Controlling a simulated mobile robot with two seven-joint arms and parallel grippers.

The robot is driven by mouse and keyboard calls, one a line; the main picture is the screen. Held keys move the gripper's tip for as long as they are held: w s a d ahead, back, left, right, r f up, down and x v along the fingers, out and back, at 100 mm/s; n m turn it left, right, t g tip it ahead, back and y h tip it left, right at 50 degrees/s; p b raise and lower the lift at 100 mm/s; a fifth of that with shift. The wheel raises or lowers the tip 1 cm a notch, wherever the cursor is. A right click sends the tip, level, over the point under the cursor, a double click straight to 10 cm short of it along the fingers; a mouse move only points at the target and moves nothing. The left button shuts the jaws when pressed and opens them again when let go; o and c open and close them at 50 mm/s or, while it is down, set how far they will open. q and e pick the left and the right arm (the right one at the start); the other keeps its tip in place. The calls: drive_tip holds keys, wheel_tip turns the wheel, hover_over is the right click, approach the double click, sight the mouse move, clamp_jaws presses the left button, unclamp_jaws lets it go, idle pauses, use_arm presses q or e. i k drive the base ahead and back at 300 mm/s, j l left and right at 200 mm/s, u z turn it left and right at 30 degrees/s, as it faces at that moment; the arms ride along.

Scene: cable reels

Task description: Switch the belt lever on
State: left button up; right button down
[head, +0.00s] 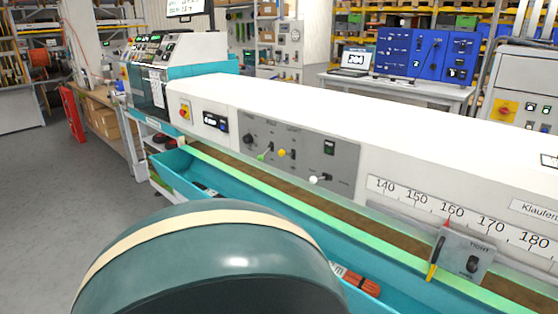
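A long white machine (310,108) runs from the left middle to the right edge. Its grey control panel (340,165) carries small levers: one with a green knob (261,157), one with a yellow knob (282,153) and one with a white knob (314,179). The labels are too small to read, so I cannot tell which is the belt lever or its setting. Neither of my grippers is in view, and nothing touches the levers.
A large rounded dark teal shape with a cream band (205,222) fills the lower foreground and hides part of the teal trough (172,162). A red-and-yellow switch (185,113) sits left of the panel. Grey floor (70,205) is open at left.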

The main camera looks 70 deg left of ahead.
sight(260, 158)
drive_tip(key=u, duration=2.5)
drive_tip(key=i+j, duration=1.2)
drive_tip(key=z, duration=1.35)
